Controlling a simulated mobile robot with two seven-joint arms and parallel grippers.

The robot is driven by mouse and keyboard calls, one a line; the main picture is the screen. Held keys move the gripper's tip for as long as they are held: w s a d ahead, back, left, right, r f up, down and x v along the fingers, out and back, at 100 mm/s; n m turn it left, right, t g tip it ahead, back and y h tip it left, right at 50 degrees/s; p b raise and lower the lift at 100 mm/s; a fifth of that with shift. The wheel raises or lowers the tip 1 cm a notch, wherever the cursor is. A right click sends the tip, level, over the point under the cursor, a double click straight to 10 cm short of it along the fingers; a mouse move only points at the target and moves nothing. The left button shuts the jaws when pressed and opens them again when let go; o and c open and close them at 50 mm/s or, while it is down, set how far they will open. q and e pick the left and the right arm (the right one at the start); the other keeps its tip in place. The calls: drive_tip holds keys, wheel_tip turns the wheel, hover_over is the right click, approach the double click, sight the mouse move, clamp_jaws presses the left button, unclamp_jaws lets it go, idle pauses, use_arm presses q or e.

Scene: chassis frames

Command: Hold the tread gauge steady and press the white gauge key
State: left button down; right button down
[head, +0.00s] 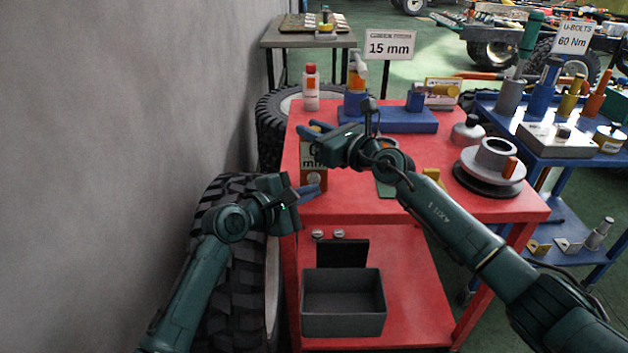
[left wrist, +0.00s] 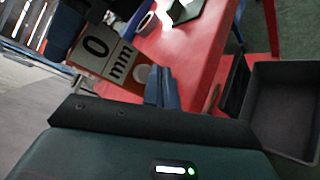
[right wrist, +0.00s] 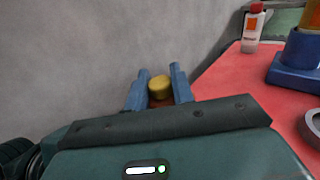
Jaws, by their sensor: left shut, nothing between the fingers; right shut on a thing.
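The tread gauge (head: 307,150) stands near the left edge of the red cart top, its upper part partly hidden by my right gripper. In the left wrist view its display (left wrist: 106,56) reads "0 mm", and the round white gauge key (left wrist: 142,72) sits beside the display on the brown-orange face. My right gripper (head: 312,132) is shut on the gauge's top; its fingers flank a yellow cap (right wrist: 160,88) in the right wrist view. My left gripper (head: 316,190) is shut and empty, its fingertips close in front of the key. I cannot tell whether they touch it.
The red cart (head: 470,203) also bears a white bottle (head: 311,90), a blue block (head: 405,119) and a grey hub (head: 493,160). A grey bin (head: 343,318) is on the lower shelf. Tyres (head: 222,190) and a wall (head: 120,120) bound the left side.

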use_arm(q)
drive_tip(key=shift+s, duration=2.55)
use_arm(e)
drive_tip(key=c, duration=1.1)
unclamp_jaws()
